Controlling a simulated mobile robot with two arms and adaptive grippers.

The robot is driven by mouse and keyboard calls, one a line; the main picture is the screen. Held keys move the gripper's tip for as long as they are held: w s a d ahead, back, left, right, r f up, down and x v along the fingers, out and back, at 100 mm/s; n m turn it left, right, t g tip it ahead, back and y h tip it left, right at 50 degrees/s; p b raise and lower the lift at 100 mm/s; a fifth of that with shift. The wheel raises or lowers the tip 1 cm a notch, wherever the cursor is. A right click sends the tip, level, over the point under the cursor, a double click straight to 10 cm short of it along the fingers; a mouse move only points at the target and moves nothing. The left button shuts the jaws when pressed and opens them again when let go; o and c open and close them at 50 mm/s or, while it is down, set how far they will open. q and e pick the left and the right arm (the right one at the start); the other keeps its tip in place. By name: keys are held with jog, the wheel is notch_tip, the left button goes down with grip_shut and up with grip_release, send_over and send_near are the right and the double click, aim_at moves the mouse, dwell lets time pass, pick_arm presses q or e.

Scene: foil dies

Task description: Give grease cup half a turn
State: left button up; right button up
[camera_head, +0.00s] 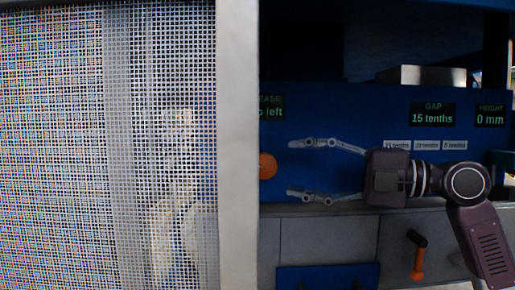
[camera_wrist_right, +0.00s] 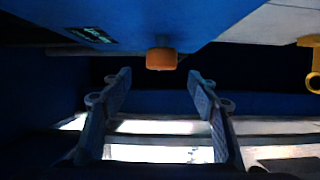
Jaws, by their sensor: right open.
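An orange round cup (camera_head: 267,166), which looks like the grease cup, sits on the blue machine front under a partly hidden display. It also shows in the right wrist view as a short orange cylinder (camera_wrist_right: 161,59) jutting from a blue surface. My right gripper (camera_head: 299,168) is open, its two fingers pointing left towards the cup. In the right wrist view its fingers (camera_wrist_right: 160,80) stand apart with nothing between them, and the cup appears beyond the tips, roughly centred. My left gripper is not seen.
A mesh guard with a grey post (camera_head: 237,150) covers the left half of the head view. Displays (camera_head: 433,114) read gap 15 tenths and height 0 mm. Small labels (camera_head: 425,145) lie below. An orange handle (camera_head: 417,262) is on the grey lower panel.

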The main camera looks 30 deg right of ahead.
aim_at(276, 167)
jog(key=p+x, duration=0.4)
jog(key=x, duration=0.2)
jog(key=shift+w+r, duration=0.1)
jog(key=shift+w, duration=0.2)
jog(key=shift+w+a+p, duration=0.35)
jog(key=shift+w+p, duration=0.05)
jog(key=shift+p, duration=0.1)
jog(key=shift+w+f, duration=0.15)
jog(key=shift+f, duration=0.05)
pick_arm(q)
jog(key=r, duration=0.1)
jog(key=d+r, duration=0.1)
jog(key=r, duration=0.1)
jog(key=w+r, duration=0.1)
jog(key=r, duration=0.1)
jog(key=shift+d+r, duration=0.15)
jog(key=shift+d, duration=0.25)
